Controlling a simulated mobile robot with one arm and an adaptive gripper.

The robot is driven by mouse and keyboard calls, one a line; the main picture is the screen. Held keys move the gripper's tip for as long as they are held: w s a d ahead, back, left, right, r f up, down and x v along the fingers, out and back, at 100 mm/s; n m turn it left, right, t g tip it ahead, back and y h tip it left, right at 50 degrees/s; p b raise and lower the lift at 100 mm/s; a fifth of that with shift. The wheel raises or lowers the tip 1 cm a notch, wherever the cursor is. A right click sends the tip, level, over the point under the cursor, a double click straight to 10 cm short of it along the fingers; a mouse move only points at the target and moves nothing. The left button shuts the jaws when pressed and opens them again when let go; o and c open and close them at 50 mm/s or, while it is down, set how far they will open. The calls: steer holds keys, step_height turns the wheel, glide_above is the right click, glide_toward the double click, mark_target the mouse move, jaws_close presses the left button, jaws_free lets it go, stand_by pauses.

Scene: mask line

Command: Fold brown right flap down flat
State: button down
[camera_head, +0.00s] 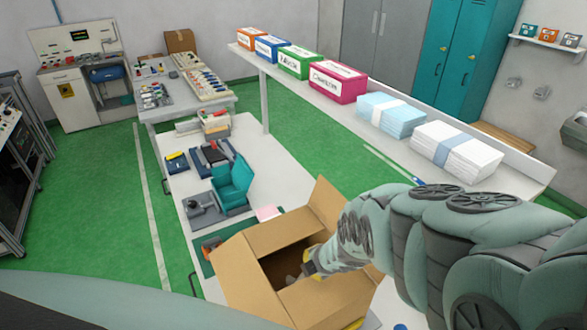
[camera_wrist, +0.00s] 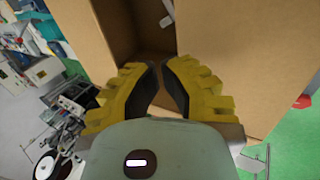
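A brown cardboard box (camera_head: 255,240) stands on the white bench in the head view, its top open and dark inside. One flap (camera_head: 326,203) stands up at its upper right; another flap (camera_head: 335,298) slopes outward at the lower right, partly behind my arm. My gripper (camera_head: 309,268) is over the opening, near the right side. In the wrist view my yellow gripper fingers (camera_wrist: 160,68) have their dark tips almost together, with nothing seen between them. A wide brown panel (camera_wrist: 255,50) is right of the fingers and another panel (camera_wrist: 80,25) is at left. Contact with the cardboard cannot be told.
A teal holder (camera_head: 233,182), a grey device (camera_head: 203,208) and a pink pad (camera_head: 267,212) lie behind the box. A raised shelf (camera_head: 400,150) carries coloured boxes, a blue stack (camera_head: 391,115) and a white stack (camera_head: 457,150). Green floor is clear at left.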

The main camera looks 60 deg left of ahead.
step_height(320, 180, up, 11)
steer(key=p, duration=0.5)
steer(key=shift+a+p, duration=0.3)
steer(key=shift+a, duration=0.1)
steer(key=shift+w+f, duration=0.1)
